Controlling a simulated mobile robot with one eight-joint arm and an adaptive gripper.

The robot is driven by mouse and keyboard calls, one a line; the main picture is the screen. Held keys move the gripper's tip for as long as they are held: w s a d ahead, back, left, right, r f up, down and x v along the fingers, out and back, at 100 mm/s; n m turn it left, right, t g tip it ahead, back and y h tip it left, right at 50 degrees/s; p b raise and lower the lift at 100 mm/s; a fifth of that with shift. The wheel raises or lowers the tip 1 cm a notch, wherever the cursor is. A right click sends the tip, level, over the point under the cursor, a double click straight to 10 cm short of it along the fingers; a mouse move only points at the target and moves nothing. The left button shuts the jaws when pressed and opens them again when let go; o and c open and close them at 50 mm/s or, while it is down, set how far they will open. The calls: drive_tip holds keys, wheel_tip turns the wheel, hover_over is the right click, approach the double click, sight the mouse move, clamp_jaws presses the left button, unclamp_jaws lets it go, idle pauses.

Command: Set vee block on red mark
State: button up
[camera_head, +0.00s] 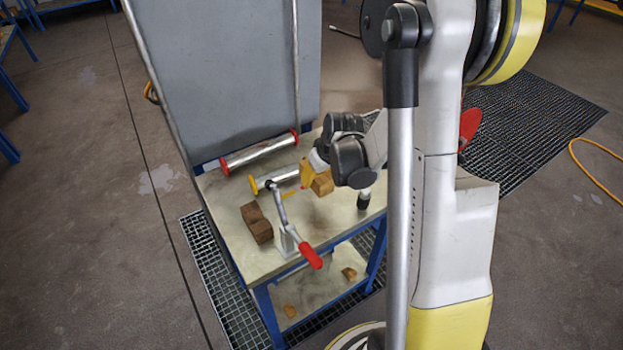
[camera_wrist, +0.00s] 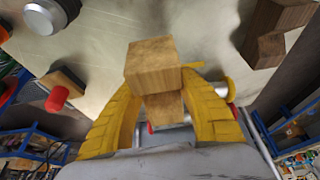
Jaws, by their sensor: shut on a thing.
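My gripper (camera_head: 311,171) is shut on a light wooden block, the apparent vee block (camera_head: 322,184), over the back right part of the work table (camera_head: 225,190). In the wrist view the yellow fingers (camera_wrist: 160,90) grip the block (camera_wrist: 153,66) from both sides. I cannot tell whether the block touches the table. A small patch of red shows beside the fingers in the head view; I cannot tell whether it is the red mark.
A dark brown notched block (camera_head: 257,222) stands on the table, also in the wrist view (camera_wrist: 268,48). A red-handled clamp (camera_head: 310,256) stands at the front edge. A red-ended roller (camera_head: 260,153) and a yellow-ended roller (camera_head: 276,179) lie behind. A grey panel (camera_head: 235,70) rises at the back.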

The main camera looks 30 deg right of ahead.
sight(313, 198)
drive_tip(key=shift+w+a+f, duration=0.2)
drive_tip(key=shift+f, duration=0.3)
drive_tip(key=shift+s+r, duration=0.1)
wheel_tip(313, 198, down, 6)
drive_tip(key=b, duration=0.6)
drive_tip(key=shift+f+b, duration=0.5)
drive_tip(key=o, duration=1.3)
drive_tip(key=shift+r, duration=0.15)
